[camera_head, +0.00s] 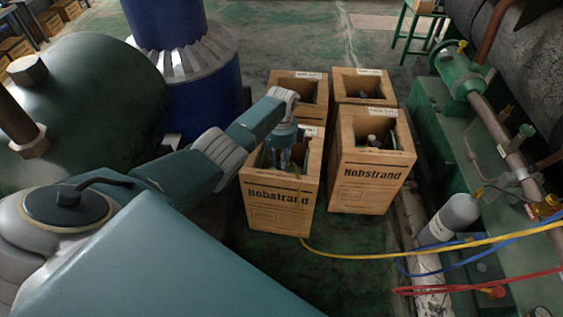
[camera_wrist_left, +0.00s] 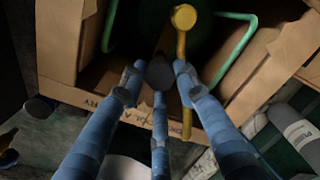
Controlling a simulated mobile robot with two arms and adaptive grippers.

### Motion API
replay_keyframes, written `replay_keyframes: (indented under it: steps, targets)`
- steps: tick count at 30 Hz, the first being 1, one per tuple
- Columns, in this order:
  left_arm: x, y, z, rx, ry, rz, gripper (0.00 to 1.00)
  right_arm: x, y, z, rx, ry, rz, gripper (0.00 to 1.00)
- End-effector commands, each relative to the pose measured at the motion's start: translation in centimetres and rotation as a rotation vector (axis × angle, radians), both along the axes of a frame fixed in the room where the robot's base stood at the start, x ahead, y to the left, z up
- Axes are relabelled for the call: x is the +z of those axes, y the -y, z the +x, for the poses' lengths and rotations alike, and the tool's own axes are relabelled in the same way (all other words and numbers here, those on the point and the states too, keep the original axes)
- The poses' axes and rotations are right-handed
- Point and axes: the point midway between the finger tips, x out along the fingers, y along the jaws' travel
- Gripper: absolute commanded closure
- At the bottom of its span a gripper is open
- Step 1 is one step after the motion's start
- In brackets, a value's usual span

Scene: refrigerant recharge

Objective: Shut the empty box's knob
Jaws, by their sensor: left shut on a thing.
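My left gripper (camera_head: 283,158) reaches down into the front-left wooden box (camera_head: 277,212), marked "Hobstrand". In the left wrist view its three blue fingers (camera_wrist_left: 157,78) are shut around a dark knob (camera_wrist_left: 159,72) inside the box opening. A yellow hose (camera_wrist_left: 185,52) with a round yellow end (camera_wrist_left: 184,17) runs beside the knob, close to one finger. Green bent bars (camera_wrist_left: 232,52) stand on both sides inside the box. The cylinder under the knob is in dark shadow. The box's paper label is partly covered by my gripper. My right gripper is out of view.
Three similar boxes stand close by: front right (camera_head: 369,180), back left (camera_head: 309,88) and back right (camera_head: 361,85). Yellow (camera_head: 440,249), blue and red hoses cross the floor at right. A grey cylinder (camera_head: 449,219) leans near the green machine (camera_head: 440,120). A blue column (camera_head: 195,60) stands behind my arm.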

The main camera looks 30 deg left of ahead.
Motion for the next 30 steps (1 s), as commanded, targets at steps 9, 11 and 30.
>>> replay_keyframes:
  steps: [9,11,30]
  targets:
    - [0.1,0.2,0.2,-0.003,0.004,-0.003,0.66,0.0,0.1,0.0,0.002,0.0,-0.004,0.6]
    - [0.1,0.2,0.1,-0.003,0.004,-0.003,0.54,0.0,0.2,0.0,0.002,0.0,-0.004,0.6]
    - [2.5,0.0,0.1,-0.001,0.003,-0.001,0.51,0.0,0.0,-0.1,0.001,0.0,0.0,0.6]
